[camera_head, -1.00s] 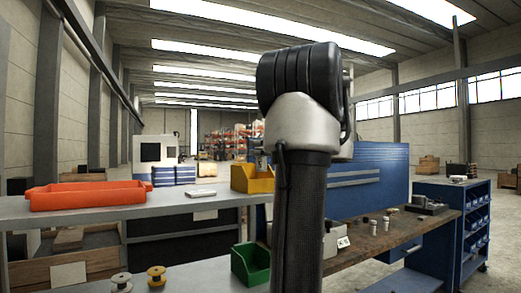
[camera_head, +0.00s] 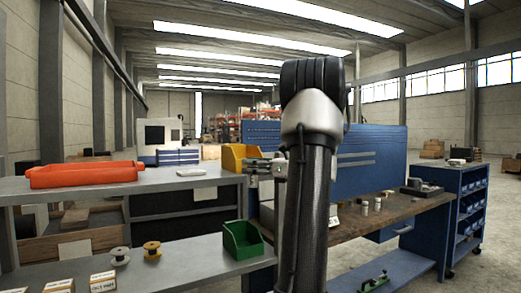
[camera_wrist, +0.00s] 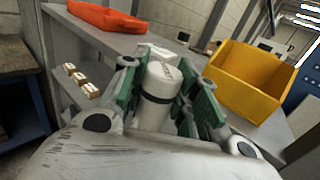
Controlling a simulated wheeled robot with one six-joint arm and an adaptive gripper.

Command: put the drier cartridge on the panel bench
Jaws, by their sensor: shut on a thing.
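The drier cartridge (camera_wrist: 160,88) is a white cylinder with a dark band, in the middle of the wrist view. My gripper (camera_wrist: 166,76) is shut on it, with green finger pads on either side. In the head view my gripper (camera_head: 262,167) shows beside the yellow bin, partly behind my arm; I cannot make out the cartridge there. The panel bench appears to be the brown-topped bench (camera_head: 400,212) at the right, in front of a blue panel (camera_head: 375,165). My arm hides part of it.
A grey shelf unit (camera_head: 100,188) at the left bears an orange tray (camera_head: 85,175), a yellow bin (camera_head: 234,157) and a small white item (camera_head: 190,172). A green bin (camera_head: 243,240) and spools sit on its lower shelf. Several small cylinders stand on the brown bench; its front looks clear.

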